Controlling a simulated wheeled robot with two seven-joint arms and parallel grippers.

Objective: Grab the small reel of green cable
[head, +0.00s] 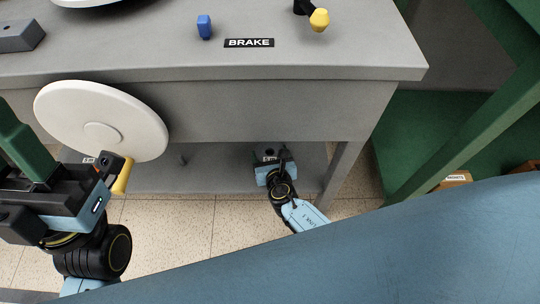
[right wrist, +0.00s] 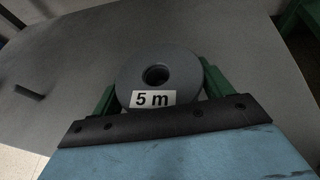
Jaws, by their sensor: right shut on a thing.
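A small reel (right wrist: 188,80) with a dark grey face, a central hole and a white "5 m" label shows in the right wrist view. My right gripper (right wrist: 155,95) is shut on it, with a green finger at each side. No cable colour can be made out on the reel. In the head view my right gripper (head: 268,157) is low under the bench top, over the lower shelf, and the reel is mostly hidden. My left gripper (head: 22,140) is at the left edge, in front of the white disc; its jaw gap cannot be made out.
The grey bench (head: 310,65) carries a blue block (head: 204,27), a "BRAKE" label (head: 249,43) and a yellow-knobbed lever (head: 319,20). A white disc (head: 110,103) with a yellow handle (head: 122,177) is at its front left. A grey lower shelf (head: 215,178) has a short peg (head: 182,160). A green frame (head: 470,130) stands right.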

